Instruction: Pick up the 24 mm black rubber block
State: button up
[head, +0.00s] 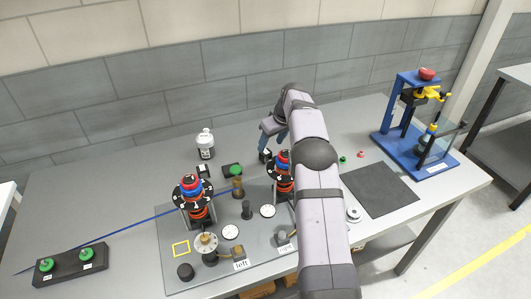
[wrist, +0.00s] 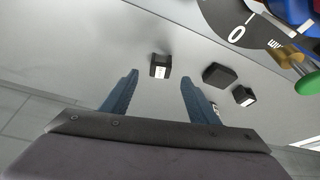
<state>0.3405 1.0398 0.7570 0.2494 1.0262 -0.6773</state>
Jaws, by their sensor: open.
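Small black blocks lie on the grey table behind the fixture. One with a white label face (wrist: 160,66) sits just beyond my fingertips and between their lines in the wrist view. In the head view a black block (head: 265,155) is just below my gripper (head: 269,140). A larger dark block (wrist: 218,76) and another labelled black block (wrist: 244,97) lie to the right in the wrist view. The labels are too small to read, so I cannot tell which is 24 mm. My gripper's blue fingers (wrist: 159,80) are apart with nothing held.
Two dial towers with red and blue parts (head: 191,190) stand on the grey plate (head: 180,271). A white bottle (head: 205,145) stands at the back. A blue press frame (head: 386,143) and a black mat (head: 380,190) are to the right. Table left of the bottle is clear.

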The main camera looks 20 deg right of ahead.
aim_at(267, 153)
jog(key=shift+p+x, duration=1.8)
jog(key=shift+x, duration=1.55)
jog(key=shift+s, duration=0.15)
jog(key=c, duration=1.1)
